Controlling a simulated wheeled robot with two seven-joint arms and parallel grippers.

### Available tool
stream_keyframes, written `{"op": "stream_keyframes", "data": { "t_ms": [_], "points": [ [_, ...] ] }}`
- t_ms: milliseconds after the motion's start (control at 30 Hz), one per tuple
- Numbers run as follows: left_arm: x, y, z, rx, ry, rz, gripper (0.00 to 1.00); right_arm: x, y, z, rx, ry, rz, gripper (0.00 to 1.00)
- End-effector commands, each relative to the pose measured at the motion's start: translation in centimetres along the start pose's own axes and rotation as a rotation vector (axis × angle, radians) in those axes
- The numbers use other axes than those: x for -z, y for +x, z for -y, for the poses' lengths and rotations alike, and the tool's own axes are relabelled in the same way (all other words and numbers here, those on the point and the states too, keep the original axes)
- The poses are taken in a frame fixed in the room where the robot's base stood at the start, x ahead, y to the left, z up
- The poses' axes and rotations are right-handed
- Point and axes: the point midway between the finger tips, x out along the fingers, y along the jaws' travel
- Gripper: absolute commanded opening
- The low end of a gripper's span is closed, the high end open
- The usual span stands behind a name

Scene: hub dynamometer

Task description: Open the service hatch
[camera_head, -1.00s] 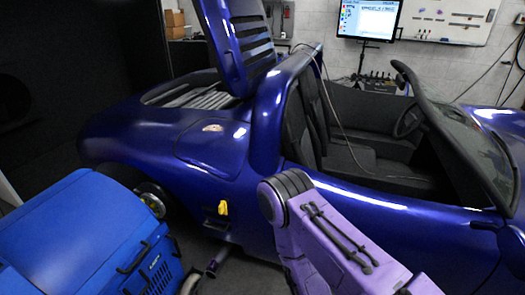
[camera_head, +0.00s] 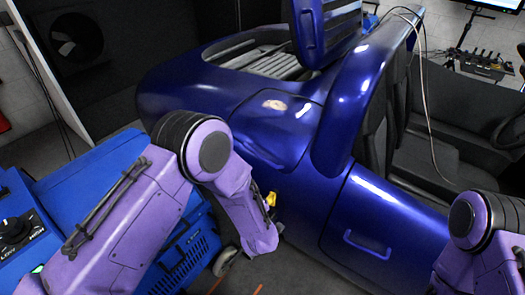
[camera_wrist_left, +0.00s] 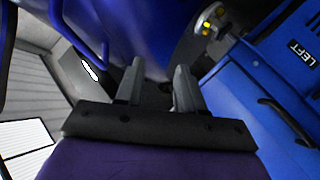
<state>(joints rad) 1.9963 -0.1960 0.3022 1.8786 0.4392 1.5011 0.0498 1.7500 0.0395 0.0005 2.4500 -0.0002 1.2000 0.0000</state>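The blue car carries several panels, and I cannot tell for sure which is the service hatch. A seamed panel (camera_head: 250,150) on the rear flank looks closed. A side panel with a blue bar handle (camera_head: 368,244) also looks closed. The slatted rear cover (camera_head: 325,35) stands raised.
A blue machine (camera_head: 185,250) with a dial stands at the left, close to my left arm. In the wrist view it bears a LEFT label (camera_wrist_left: 299,53), and a hub (camera_wrist_left: 211,18) with yellow spots sits beside it. A cable hangs over the seat.

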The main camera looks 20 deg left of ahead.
Motion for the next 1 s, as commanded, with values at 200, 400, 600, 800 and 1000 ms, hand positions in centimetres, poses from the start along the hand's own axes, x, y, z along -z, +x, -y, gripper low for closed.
{"op": "stream_keyframes", "data": {
  "t_ms": [200, 400, 600, 800, 1000],
  "points": [
    [1.4, -0.8, -10.6, -0.078, -0.276, -0.136, 0.38, 0.2, -0.6, -0.1, -0.001, 0.001, 0.0, 0.43],
    [2.2, 2.7, -10.7, -0.073, -0.286, -0.142, 0.38, 0.4, -1.0, -0.1, -0.001, 0.001, 0.0, 0.43],
    [2.9, 7.0, -10.9, -0.074, -0.282, -0.142, 0.38, 0.6, -1.3, -0.1, -0.001, 0.0, 0.0, 0.43],
    [3.1, 9.2, -11.0, -0.075, -0.28, -0.14, 0.38, 0.6, -1.4, -0.1, -0.001, 0.0, 0.0, 0.43],
    [3.1, 9.4, -10.9, -0.075, -0.279, -0.14, 0.38, 0.6, -1.4, -0.1, -0.001, 0.0, 0.0, 0.43]
  ]
}}
